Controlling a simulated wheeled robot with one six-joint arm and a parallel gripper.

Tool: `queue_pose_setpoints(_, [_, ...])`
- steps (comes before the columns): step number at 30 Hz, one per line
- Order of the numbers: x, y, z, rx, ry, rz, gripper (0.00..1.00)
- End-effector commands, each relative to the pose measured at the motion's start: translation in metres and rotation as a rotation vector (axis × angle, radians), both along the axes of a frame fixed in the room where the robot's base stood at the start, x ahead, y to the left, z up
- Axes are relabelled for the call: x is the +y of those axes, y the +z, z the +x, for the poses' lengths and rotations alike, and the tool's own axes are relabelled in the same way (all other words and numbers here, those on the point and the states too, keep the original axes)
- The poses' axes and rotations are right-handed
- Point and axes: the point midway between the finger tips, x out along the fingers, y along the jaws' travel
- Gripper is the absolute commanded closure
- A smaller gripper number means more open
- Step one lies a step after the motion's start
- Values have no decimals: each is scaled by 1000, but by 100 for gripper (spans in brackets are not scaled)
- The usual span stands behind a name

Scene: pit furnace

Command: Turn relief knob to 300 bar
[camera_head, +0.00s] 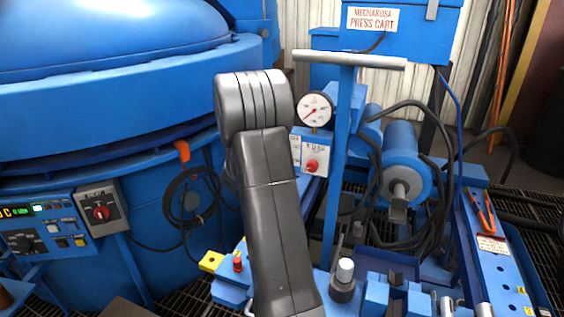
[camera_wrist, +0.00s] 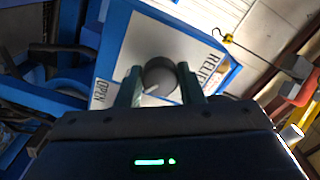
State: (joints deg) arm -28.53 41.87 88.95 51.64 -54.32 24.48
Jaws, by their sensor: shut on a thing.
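The relief knob (camera_wrist: 159,76) is a round grey knob with a pale pointer, in the wrist view. It sits on a white plate (camera_wrist: 148,38) lettered "RELI..." and "OPEN", on a blue box. My gripper (camera_wrist: 160,84) has one finger on each side of the knob and is shut on it. The numbers of any scale around the knob cannot be read. In the head view my arm hides the gripper and the knob. A round white pressure gauge (camera_head: 314,109) stands beside my arm, its red needle toward the lower left.
A red knob (camera_head: 311,166) on a white panel is just below the gauge. A blue T-handled post (camera_head: 341,150) rises close to the right of my arm. A blue cylinder (camera_head: 402,158) and black hoses are further right. The big blue furnace (camera_head: 100,110) fills the left.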

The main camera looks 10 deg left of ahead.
Motion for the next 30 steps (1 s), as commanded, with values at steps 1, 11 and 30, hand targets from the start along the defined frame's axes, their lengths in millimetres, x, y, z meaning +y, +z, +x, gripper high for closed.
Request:
queue_pose_setpoints(1, [-1,0,0,1,-2,3,89])
queue_pose_setpoints(11, [-1,0,0,1,-2,2,52])
queue_pose_setpoints(30, [10,0,-43,2,3,1,44])
